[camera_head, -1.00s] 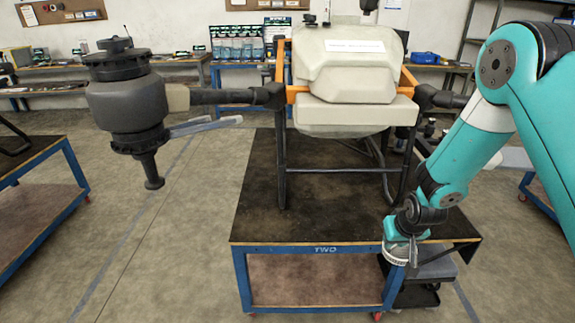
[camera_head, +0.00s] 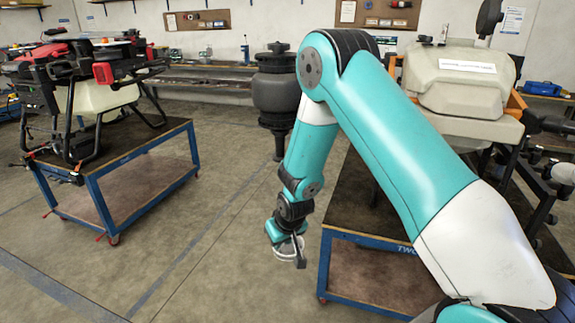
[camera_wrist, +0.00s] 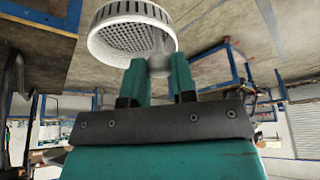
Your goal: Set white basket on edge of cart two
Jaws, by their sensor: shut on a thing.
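The white basket (camera_head: 289,251) is a small round perforated cup, held by my gripper (camera_head: 287,237). In the wrist view the basket (camera_wrist: 132,32) shows its open, holed inside, and the fingers of my gripper (camera_wrist: 160,68) are shut on its near side. Cart two (camera_head: 352,237), with a blue frame and "TWO" on its front rail, stands at the right. The basket is in the air just left of its front left corner, apart from it. My arm hides part of the cart and its label.
Another blue cart (camera_head: 145,150) at the left bears a red and black drone (camera_head: 85,85). Open concrete floor lies between the carts.

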